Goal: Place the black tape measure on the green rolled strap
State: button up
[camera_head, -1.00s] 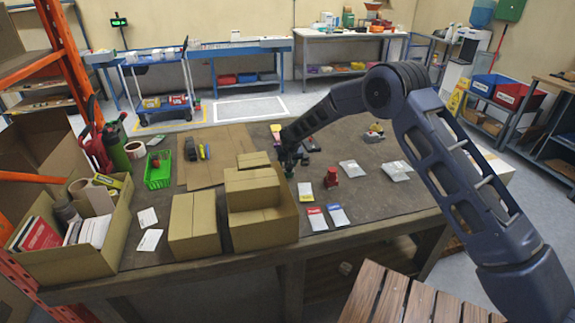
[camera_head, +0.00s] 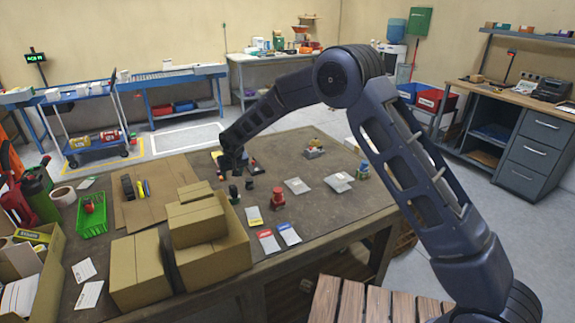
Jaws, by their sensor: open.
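My gripper (camera_head: 229,175) points down over the far middle of the workbench; its fingers are small and dark, and nothing shows between them. Just below and in front of it stands a small dark greenish object (camera_head: 234,194), which looks like the green rolled strap. A small black object (camera_head: 249,184) sits right beside it, apart from it, and may be the black tape measure. Both are too small to identify surely, and I cannot see any contact with the fingers.
A red object (camera_head: 278,200), flat packets (camera_head: 297,186) and cards (camera_head: 254,216) lie to the right. A green basket (camera_head: 92,222) and a cardboard sheet (camera_head: 158,210) are left. The bench's right part is mostly clear.

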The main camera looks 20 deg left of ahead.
jog(key=w+d+r+m, duration=0.1)
jog(key=w+d+r, duration=0.5)
jog(key=d, duration=0.4)
jog(key=w+d+r+m, duration=0.1)
jog(key=w+d+r, duration=0.2)
jog(key=d+r, duration=0.65)
jog(key=d+r+m+t+h, duration=0.1)
jog(key=d+r, duration=0.4)
jog(key=d, duration=0.7)
jog(key=d+r+m+h, duration=0.1)
jog(key=d+r, duration=0.4)
jog(key=d, duration=0.7)
jog(key=s+d+r+m, duration=0.1)
jog(key=s+d+r, duration=0.2)
jog(key=s+d, duration=0.55)
jog(key=s+d+r+m, duration=0.2)
jog(key=s+d, duration=0.1)
jog(key=d, duration=1.1)
jog(key=s+d+f+m, duration=0.1)
jog(key=s+d+f, duration=0.1)
jog(key=s+d, duration=0.4)
jog(key=s+d+f+m+h, duration=0.1)
jog(key=s+d, duration=0.4)
jog(key=s, duration=0.6)
jog(key=shift+s+d+f, duration=0.15)
jog(key=shift+d+f, duration=0.2)
